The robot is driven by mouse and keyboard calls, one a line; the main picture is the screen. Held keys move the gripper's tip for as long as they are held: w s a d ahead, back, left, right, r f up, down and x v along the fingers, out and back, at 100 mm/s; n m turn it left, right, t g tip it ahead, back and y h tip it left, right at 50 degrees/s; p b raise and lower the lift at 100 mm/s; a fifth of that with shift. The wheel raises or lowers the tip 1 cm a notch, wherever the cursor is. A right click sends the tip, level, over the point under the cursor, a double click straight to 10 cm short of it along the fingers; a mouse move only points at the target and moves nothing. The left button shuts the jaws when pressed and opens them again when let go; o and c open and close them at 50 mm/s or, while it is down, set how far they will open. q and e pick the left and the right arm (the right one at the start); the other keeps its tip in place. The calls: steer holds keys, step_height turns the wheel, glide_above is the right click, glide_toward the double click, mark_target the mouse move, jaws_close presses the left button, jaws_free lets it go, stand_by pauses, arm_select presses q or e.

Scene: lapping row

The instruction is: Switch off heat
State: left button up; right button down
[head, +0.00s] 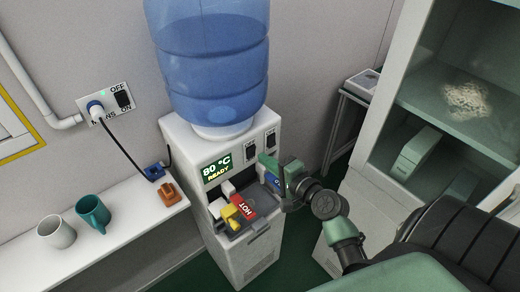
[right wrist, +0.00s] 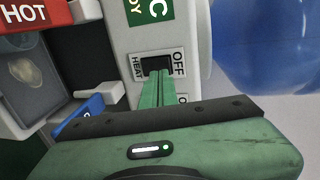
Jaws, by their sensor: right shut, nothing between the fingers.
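A white water dispenser (head: 245,245) stands against the wall, its display (head: 215,168) reading 80 °C READY. To the right of the display are two dark rocker switches. The one nearer the display is the heat switch (head: 249,147). In the right wrist view, the heat switch (right wrist: 154,64) has OFF and HEAT labels beside it. My right gripper (head: 266,161) is shut and empty, in front of the dispenser. In the right wrist view, its fingertips (right wrist: 158,77) overlap the switch's lower part; I cannot tell whether they touch it. My left gripper is out of view.
A blue bottle (head: 213,60) sits on the dispenser. The red HOT lever (head: 243,208) and a yellow piece (head: 229,214) lie below the display. A shelf (head: 125,225) at left holds a teal mug (head: 93,212) and a white cup (head: 56,232). A wall socket (head: 107,103) has a lit switch. A cabinet (head: 440,110) stands right.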

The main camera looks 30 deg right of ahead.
mark_target(253, 149)
steer(key=shift+w+a+r+p, duration=0.1)
steer(key=shift+w+r+p, duration=0.1)
steer(key=shift+w, duration=0.55)
steer(key=shift+w+a+r+p, duration=0.1)
steer(key=shift+w+p, duration=0.1)
steer(key=shift+w, duration=0.55)
steer(key=shift+w+r+p, duration=0.25)
steer(key=shift+w+p, duration=0.05)
steer(key=shift+p, duration=0.05)
steer(key=shift+f, duration=0.2)
